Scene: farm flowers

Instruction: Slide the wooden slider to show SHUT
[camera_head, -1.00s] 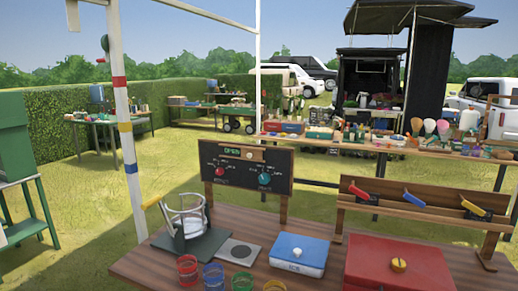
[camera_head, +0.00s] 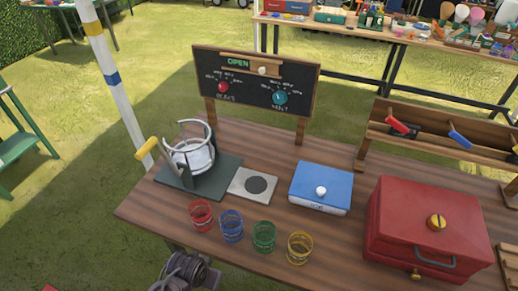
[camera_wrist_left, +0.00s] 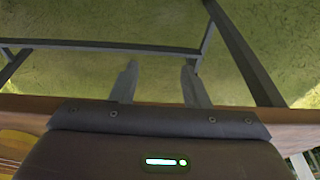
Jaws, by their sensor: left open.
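The wooden slider (camera_head: 245,66) is a light wood strip along the top of a dark board. Its pale round knob (camera_head: 262,71) sits right of the green word OPEN (camera_head: 238,62), which is uncovered. The dark board (camera_head: 255,90) stands upright on two posts at the back of the table. In the left wrist view my left gripper (camera_wrist_left: 158,72) is open, with two grey fingers apart and nothing between them. Grey parts of my arm show at the bottom of the head view, well in front of and below the slider. My right gripper is not in view.
The table (camera_head: 160,212) holds a press-like stand (camera_head: 195,152), a blue box (camera_head: 321,187), a red box (camera_head: 425,225) and several coloured glasses in front. A rack with coloured handles (camera_head: 440,140) stands at the right. A red knob and a teal knob sit below the slider.

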